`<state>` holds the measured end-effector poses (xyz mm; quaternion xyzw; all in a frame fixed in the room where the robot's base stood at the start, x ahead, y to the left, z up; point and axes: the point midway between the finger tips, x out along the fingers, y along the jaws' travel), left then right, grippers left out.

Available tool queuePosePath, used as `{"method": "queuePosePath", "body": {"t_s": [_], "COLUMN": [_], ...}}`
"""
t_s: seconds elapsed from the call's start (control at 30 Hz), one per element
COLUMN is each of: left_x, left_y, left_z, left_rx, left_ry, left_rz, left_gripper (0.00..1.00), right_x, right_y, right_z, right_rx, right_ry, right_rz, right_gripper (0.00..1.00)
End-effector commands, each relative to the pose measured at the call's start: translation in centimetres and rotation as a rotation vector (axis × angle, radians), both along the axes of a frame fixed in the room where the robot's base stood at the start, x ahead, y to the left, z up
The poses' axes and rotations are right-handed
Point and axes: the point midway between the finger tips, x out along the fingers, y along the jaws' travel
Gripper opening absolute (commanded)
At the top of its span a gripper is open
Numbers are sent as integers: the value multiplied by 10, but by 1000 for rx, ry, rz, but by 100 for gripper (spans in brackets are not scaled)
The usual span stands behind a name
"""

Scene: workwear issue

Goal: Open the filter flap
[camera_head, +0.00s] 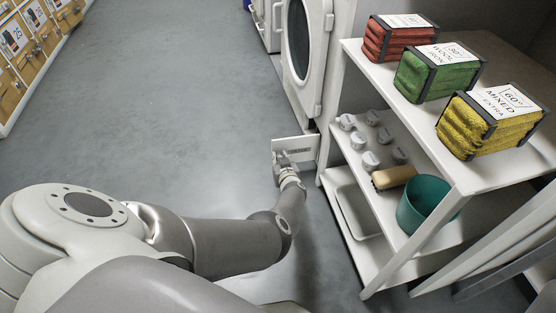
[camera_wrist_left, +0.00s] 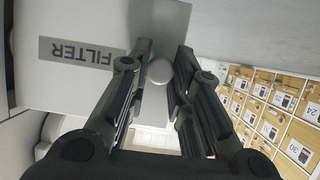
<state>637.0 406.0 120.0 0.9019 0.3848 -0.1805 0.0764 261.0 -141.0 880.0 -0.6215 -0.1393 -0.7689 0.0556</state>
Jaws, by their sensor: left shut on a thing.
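The filter flap (camera_head: 306,147) is a white panel with a grey label, low at the near end of the white machine. It stands swung out from the machine's front, its label facing me. In the left wrist view the flap (camera_wrist_left: 95,85) fills the upper left, with "FILTER" upside down. Its small round knob (camera_wrist_left: 160,71) sits between the two dark fingers. My left gripper (camera_head: 281,160) is at the flap's outer side, shut on the knob. The gripper partly hides the knob and flap edge. My right gripper is not in view.
The white machine (camera_head: 329,60) has a round dark door above the flap. Grey floor (camera_head: 170,100) is clear to the left.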

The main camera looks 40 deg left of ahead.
Motion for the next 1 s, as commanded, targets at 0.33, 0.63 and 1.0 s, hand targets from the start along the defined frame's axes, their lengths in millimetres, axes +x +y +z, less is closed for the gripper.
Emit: {"method": "queuePosePath", "body": {"t_s": [0.33, 0.63, 1.0], "left_x": [2, 2, 1], "left_y": [0, 0, -1], "left_z": [3, 3, 1], "left_rx": [4, 4, 1], "left_ry": [-5, -5, -2], "left_rz": [22, 20, 19], "left_gripper": [0, 32, 42], "right_x": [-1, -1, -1], "right_y": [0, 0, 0], "right_z": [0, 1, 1], "right_rx": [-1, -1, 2], "right_ry": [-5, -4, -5], "right_rz": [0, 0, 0], "right_gripper": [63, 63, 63]}}
